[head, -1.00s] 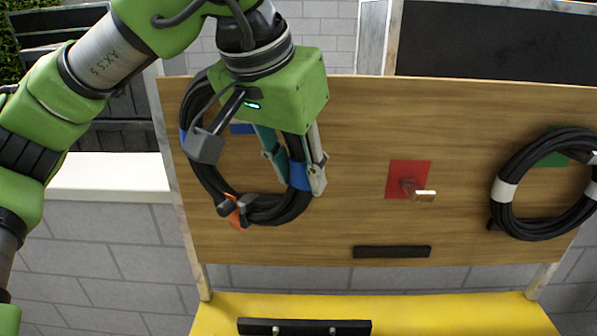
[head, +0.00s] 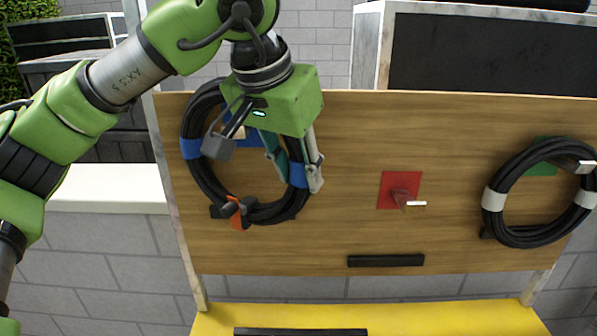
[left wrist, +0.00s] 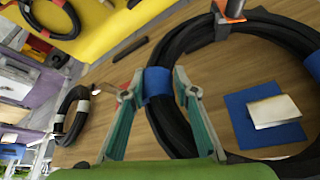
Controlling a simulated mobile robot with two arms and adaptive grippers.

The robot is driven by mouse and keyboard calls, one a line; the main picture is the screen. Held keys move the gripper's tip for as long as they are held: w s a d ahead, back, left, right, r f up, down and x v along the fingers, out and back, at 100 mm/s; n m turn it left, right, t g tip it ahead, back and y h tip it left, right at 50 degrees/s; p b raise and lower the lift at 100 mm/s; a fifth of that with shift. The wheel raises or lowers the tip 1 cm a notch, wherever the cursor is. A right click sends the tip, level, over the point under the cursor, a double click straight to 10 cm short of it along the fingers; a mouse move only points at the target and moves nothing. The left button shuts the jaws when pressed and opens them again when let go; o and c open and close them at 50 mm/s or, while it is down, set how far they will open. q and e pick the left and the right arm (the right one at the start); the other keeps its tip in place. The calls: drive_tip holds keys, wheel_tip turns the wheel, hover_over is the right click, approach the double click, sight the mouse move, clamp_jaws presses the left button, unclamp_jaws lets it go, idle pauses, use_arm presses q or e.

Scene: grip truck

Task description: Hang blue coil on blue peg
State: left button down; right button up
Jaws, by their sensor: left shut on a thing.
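The blue coil (head: 205,186), a black cable loop with blue bands and an orange-and-grey clip, hangs upright close to the wooden board. My left gripper (head: 294,178) is shut on its right side at a blue band, also seen in the left wrist view (left wrist: 158,84). The blue peg's blue plate (left wrist: 243,128) and pale peg end (left wrist: 272,111) show inside the loop in the left wrist view. In the head view the blue plate (head: 250,141) is partly hidden by my gripper. I cannot tell if the coil rests on the peg. My right gripper is out of view.
A black coil with white bands (head: 492,199) hangs at the green plate (head: 541,169) on the right. A dark bar (head: 385,260) sits low on the board, above a yellow surface (head: 440,319).

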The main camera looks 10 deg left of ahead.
use_arm(q)
drive_tip(key=shift+w+a+r, duration=0.2)
drive_tip(key=shift+w+a, duration=0.2)
drive_tip(key=shift+w, duration=0.35)
drive_tip(key=shift+w+a+f, duration=0.2)
drive_tip(key=shift+w+f, duration=0.05)
drive_tip(key=shift+f, duration=0.2)
drive_tip(key=shift+w+a+f, duration=0.15)
drive_tip(key=shift+w+f, duration=0.05)
drive_tip(key=shift+f, duration=0.2)
drive_tip(key=shift+w+a+f+b, duration=0.1)
drive_tip(key=shift+w+f+b, duration=0.05)
drive_tip(key=shift+f+b, duration=0.45)
drive_tip(key=shift+w+f+b, duration=0.15)
drive_tip(key=shift+f+b, duration=0.2)
drive_tip(key=shift+f, duration=0.65)
